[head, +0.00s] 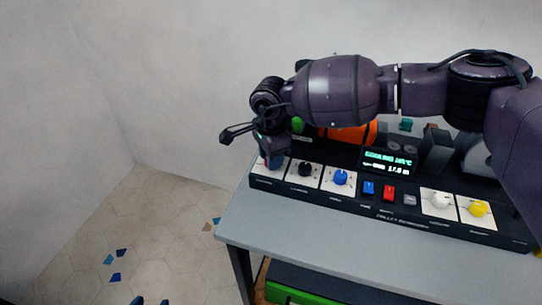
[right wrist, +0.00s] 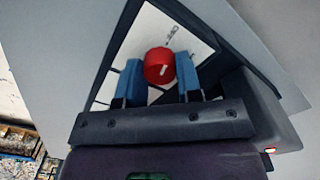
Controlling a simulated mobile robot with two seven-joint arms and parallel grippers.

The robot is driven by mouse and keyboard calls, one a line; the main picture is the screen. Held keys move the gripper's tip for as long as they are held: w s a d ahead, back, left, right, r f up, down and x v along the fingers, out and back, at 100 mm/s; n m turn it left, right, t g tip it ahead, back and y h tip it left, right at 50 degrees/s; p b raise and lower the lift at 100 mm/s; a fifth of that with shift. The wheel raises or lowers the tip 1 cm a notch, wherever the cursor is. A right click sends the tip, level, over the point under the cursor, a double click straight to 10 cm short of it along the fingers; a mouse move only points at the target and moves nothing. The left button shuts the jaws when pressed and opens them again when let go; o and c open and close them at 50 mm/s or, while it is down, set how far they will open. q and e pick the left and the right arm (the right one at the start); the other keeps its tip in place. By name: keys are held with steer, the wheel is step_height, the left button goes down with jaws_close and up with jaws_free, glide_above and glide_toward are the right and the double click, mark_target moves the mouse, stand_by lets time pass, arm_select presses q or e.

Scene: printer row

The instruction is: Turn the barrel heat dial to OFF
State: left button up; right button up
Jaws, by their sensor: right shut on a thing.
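A red dial (right wrist: 159,66) sits on a white square plate at the left end of the black control panel (head: 400,214). Its label is too small to read. In the head view the right gripper (head: 271,160) covers most of the dial. Two dark blue tips, which look like my left gripper (head: 151,301), show apart at the bottom edge, over the floor, holding nothing visible.
Black (head: 305,169), blue (head: 341,177), white (head: 440,200) and yellow (head: 479,209) knobs share the panel, with blue, red and grey switches between. A lit display (head: 389,163) reads COOLING. The grey table (head: 300,226) has a clear front strip. Floor at left is open.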

arm_select(q)
steer(key=shift+s+f, duration=0.1)
steer(key=shift+f, duration=0.05)
arm_select(e)
steer(key=shift+r, duration=0.1)
steer(key=o, duration=0.9)
steer(key=shift+o, duration=0.2)
arm_select(q)
steer(key=shift+s+p, duration=0.1)
steer(key=shift+p, duration=0.25)
arm_select(e)
step_height(320, 180, up, 11)
arm_select(q)
steer(key=shift+r, duration=0.25)
arm_select(e)
steer(key=shift+f, duration=0.2)
